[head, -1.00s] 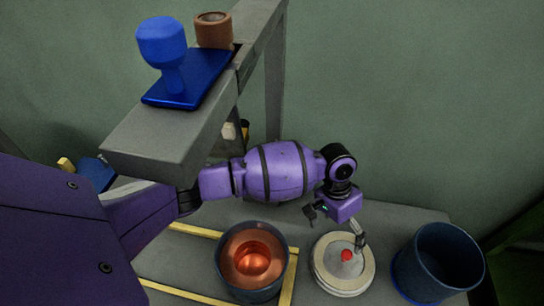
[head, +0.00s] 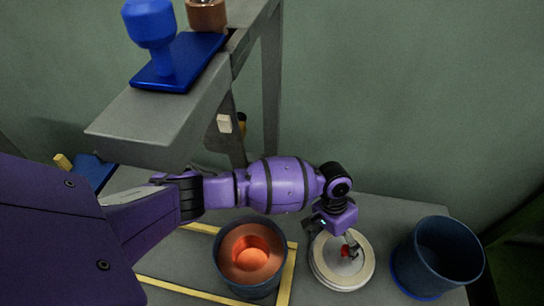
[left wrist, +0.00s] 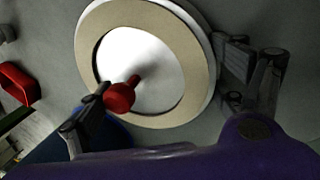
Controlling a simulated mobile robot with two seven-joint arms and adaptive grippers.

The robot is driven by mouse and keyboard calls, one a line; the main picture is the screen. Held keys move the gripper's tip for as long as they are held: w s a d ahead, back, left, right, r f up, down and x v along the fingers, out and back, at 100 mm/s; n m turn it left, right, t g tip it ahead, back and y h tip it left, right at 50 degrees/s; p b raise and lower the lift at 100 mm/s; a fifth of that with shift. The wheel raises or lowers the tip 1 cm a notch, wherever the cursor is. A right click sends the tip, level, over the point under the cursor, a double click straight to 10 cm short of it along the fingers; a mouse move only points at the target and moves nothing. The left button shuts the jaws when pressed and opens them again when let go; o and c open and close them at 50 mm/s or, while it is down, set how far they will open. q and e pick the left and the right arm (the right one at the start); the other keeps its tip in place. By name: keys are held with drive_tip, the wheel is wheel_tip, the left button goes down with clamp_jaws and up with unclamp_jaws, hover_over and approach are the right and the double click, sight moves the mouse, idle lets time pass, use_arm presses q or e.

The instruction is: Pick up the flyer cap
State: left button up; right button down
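The flyer cap (head: 325,268) is a round cream disc with a red knob (head: 345,252) at its middle, lying on the grey table. My left gripper (head: 333,235) is right over it, with one finger close to the knob. In the left wrist view the cap (left wrist: 200,75) shows a cream ring around a pale centre, and the red knob (left wrist: 120,98) stands out from it. The gripper's fingers (left wrist: 168,85) are spread apart there, the left one beside or touching the knob; I cannot tell which. My right gripper is out of view.
A dark pot with a copper inside (head: 249,255) stands left of the cap, within yellow lines. An empty dark blue bin (head: 437,262) stands at right. A grey raised shelf (head: 165,125) carries a blue dumbbell-shaped object (head: 150,25) and a copper cup (head: 206,14).

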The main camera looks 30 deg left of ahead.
use_arm(q)
drive_tip(key=shift+w+d+r, duration=0.1)
drive_tip(key=shift+w+r, duration=0.05)
drive_tip(key=c, duration=0.4)
